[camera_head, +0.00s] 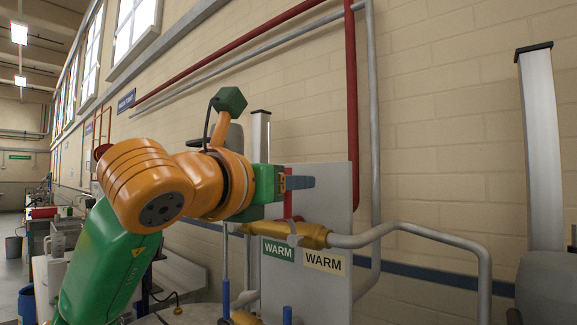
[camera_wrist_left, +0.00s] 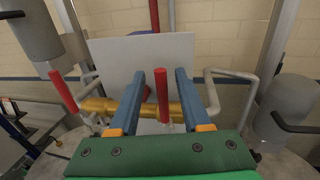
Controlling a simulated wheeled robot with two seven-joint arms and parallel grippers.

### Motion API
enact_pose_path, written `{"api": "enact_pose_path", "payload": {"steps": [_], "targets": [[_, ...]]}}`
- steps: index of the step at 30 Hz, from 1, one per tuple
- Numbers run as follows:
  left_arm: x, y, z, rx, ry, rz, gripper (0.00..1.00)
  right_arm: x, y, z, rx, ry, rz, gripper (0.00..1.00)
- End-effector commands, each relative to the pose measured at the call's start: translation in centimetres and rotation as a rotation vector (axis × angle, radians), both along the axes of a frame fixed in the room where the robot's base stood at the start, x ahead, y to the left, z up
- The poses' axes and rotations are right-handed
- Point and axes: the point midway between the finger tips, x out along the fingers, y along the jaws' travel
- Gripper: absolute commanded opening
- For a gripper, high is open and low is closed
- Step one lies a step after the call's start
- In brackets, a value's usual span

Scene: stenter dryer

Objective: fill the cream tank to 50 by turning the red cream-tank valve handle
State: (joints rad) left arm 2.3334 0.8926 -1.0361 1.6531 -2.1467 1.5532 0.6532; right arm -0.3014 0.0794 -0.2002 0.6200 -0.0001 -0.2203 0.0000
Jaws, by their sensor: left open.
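My left gripper (camera_head: 300,182) is open in front of the grey panel, above the brass valve body (camera_head: 312,236). A red upright handle (camera_head: 288,207) shows partly behind and below the gripper. In the left wrist view the blue fingers (camera_wrist_left: 171,74) stand on either side of a red handle (camera_wrist_left: 162,96); I cannot tell whether they touch it. A second red handle (camera_wrist_left: 63,90) leans at the left, outside the fingers. A green WARM label (camera_head: 278,250) and a cream WARM label (camera_head: 324,262) sit below the valves. No tank level reading is legible. My right gripper is out of view.
The grey panel (camera_head: 335,185) stands close behind the valves. A grey pipe (camera_head: 430,230) bends from the valve to the right. A grey cylinder (camera_wrist_left: 288,108) stands at the right of the wrist view, and another (camera_wrist_left: 28,35) at the upper left.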

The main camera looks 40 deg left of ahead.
Motion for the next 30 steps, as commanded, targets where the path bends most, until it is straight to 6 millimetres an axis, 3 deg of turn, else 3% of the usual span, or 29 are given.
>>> {"api": "enact_pose_path", "payload": {"steps": [1,5,12,17,18,30], "targets": [[0.8,0.1,0.5,-0.001,0.003,0.001,0.48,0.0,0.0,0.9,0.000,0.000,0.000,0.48],[2.1,0.3,0.3,-0.003,-0.002,0.000,0.48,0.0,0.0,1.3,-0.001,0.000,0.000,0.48],[2.3,0.3,0.1,-0.003,-0.004,-0.001,0.48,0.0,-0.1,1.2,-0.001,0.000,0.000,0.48],[2.2,0.3,0.2,-0.002,-0.005,-0.001,0.04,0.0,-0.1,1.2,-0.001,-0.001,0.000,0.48],[2.2,0.3,0.2,-0.002,-0.005,-0.001,0.00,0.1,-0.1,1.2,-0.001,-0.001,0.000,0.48],[2.2,0.3,0.2,-0.002,-0.007,-0.001,0.00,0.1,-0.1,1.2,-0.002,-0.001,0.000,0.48]]}}
